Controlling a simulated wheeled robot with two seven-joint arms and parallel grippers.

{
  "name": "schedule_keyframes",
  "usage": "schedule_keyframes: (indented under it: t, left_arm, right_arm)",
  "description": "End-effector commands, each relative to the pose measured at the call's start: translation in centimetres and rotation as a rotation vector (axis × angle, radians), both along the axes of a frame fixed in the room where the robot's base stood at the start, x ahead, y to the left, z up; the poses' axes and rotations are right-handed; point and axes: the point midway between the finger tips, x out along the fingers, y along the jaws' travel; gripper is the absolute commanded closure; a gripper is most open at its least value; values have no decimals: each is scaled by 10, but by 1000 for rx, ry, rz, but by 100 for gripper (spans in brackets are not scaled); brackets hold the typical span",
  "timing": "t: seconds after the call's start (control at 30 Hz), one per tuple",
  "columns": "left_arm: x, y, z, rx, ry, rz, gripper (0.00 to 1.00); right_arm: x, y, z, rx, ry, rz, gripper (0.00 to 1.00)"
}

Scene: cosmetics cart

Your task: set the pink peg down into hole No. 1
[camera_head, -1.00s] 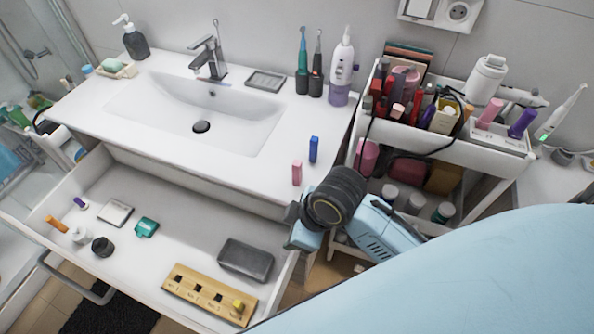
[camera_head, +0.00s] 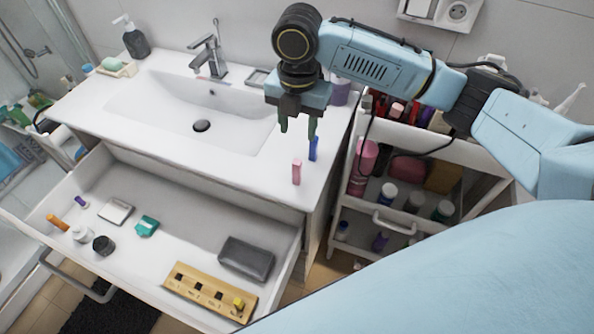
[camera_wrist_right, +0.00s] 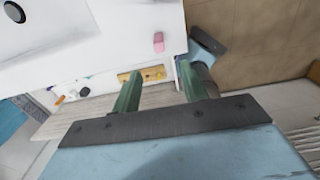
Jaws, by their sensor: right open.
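The pink peg (camera_head: 296,172) stands upright on the white counter near its right front corner. It also shows in the right wrist view (camera_wrist_right: 158,42), beyond the fingertips. My right gripper (camera_head: 298,132) is open and empty, fingers down, above and behind the peg in the head view. The wooden hole board (camera_head: 190,294) lies in the open drawer, with a yellow peg (camera_head: 239,304) at its right end and dark holes to the left. My left gripper is not in view.
A dark grey box (camera_head: 246,260) lies in the drawer behind the board. The basin (camera_head: 190,110) is left of the pegs. A loaded cart (camera_head: 455,150) stands at the right.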

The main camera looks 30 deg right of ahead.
Motion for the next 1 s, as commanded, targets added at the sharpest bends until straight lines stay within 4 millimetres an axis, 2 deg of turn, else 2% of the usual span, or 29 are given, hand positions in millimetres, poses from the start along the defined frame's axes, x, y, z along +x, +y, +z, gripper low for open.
schedule_keyframes:
  t: [0.3, 0.57, 0.83, 1.0]
  left_arm:
    - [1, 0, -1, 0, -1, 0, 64]
    - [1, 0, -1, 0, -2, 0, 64]
    - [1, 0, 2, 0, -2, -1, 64]
    - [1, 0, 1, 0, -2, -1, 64]
  right_arm:
    - [-1, 0, -59, -2, 4, -2, 56]
    - [0, 1, -80, 0, 0, -1, 56]
    - [0, 1, -119, 0, 1, -2, 56]
    - [0, 1, -128, -1, -2, 0, 56]
